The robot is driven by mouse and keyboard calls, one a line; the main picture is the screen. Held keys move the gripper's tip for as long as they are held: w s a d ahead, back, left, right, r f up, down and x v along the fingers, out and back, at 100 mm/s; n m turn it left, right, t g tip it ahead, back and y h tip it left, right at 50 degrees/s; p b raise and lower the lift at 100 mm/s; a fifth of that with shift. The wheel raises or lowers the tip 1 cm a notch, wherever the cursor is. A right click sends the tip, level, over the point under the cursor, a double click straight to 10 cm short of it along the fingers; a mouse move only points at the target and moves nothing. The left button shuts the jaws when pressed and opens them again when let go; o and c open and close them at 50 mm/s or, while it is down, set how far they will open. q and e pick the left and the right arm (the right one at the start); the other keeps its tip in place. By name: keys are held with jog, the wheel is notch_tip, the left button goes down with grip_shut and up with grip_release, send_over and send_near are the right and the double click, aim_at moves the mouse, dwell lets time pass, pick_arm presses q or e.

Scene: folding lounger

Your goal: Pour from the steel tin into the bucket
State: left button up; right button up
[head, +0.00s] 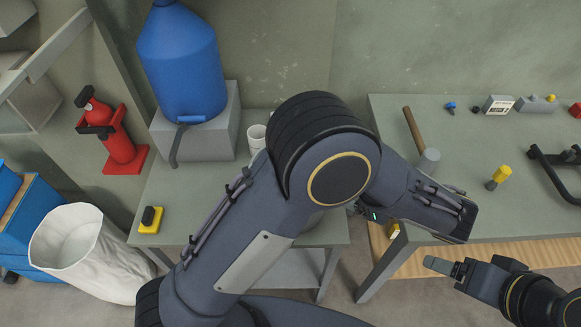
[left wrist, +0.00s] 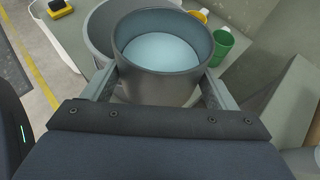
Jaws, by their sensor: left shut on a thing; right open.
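The steel tin (left wrist: 158,84) is a dark grey round vessel with a pale blue surface inside, seen in the left wrist view. My left gripper (left wrist: 160,92) is shut on it, one finger at each side. The bucket (left wrist: 98,32), a wider light grey vessel, shows behind and partly below the tin. The tin covers much of it, so I cannot see into its bottom. In the head view my left arm hides the tin and most of the bucket. My right gripper (head: 446,268) is open and empty, in front of the right-hand table.
A green cup (left wrist: 222,46) and a yellow cup (left wrist: 200,16) stand beside the bucket. A blue jug (head: 184,65) sits on a grey block. A hammer (head: 414,132) and small items lie on the right table. A white bag (head: 100,262) stands on the floor.

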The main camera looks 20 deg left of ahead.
pick_arm(q)
jog(key=shift+w+a+r+n+g+h+b, duration=0.15)
jog(key=shift+a+r+g+h, duration=0.1)
jog(key=shift+a+r+h, duration=0.35)
jog(key=shift+w+a+r+n+g+h+b, duration=0.15)
jog(key=shift+a+r+g+h, duration=0.2)
jog(key=shift+h, duration=0.45)
jog(key=shift+a+f+h+b, duration=0.15)
jog(key=shift+a+h+b, duration=0.3)
jog(key=shift+b, duration=0.1)
jog(key=shift+a, duration=0.1)
jog(key=shift+w+a+h, duration=0.15)
jog(key=shift+a+h, duration=0.05)
jog(key=shift+h, duration=0.05)
jog(key=shift+b, duration=0.3)
